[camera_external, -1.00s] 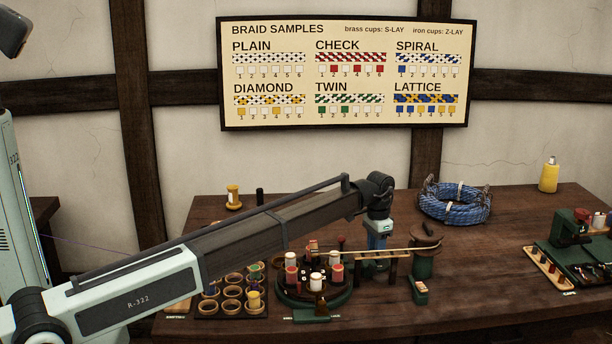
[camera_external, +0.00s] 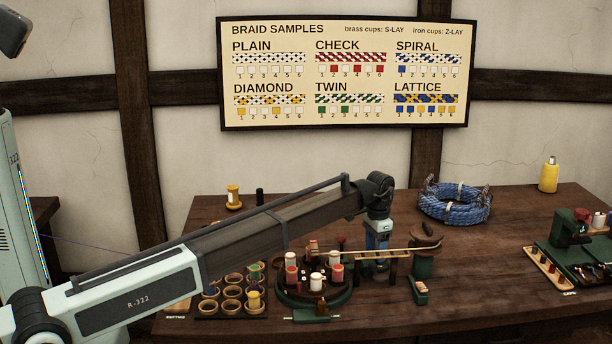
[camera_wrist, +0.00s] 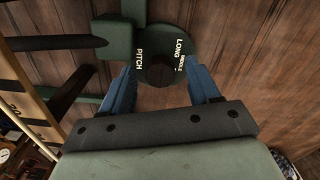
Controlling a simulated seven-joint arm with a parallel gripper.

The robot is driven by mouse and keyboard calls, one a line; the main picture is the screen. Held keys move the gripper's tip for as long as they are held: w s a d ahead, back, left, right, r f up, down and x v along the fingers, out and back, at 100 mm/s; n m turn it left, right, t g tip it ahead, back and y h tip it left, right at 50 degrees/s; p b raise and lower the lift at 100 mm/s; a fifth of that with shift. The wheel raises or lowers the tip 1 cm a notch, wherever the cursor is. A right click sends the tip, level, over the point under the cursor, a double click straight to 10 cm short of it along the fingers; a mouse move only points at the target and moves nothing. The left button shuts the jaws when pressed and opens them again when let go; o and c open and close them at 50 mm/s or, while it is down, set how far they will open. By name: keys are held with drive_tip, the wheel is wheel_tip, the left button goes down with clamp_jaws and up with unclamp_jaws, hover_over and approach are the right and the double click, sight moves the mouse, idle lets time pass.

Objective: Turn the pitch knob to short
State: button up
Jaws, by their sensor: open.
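The pitch knob (camera_wrist: 160,72) is a dark round piece on a green dial plate (camera_wrist: 150,40) in the wrist view. White words PITCH, LONG and MIDDLE stand around it; no SHORT label is visible. My gripper (camera_wrist: 160,70) is open, with one blue finger on each side of the knob. I cannot tell whether the fingers touch it. In the external view my gripper (camera_external: 377,245) points down behind the wooden rail, and its fingertips and the knob cannot be made out.
The wooden rail (camera_external: 390,253) is close beside my gripper, with a green post (camera_external: 424,263) to its right. The round bobbin table (camera_external: 312,285) stands to the left. A blue rope coil (camera_external: 455,202) lies behind. Bare table (camera_external: 490,265) shows to the right.

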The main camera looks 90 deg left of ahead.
drive_tip(key=shift+r, duration=0.1)
wheel_tip(320, 180, up, 14)
drive_tip(key=shift+f, duration=0.2)
idle(0.3)
idle(0.4)
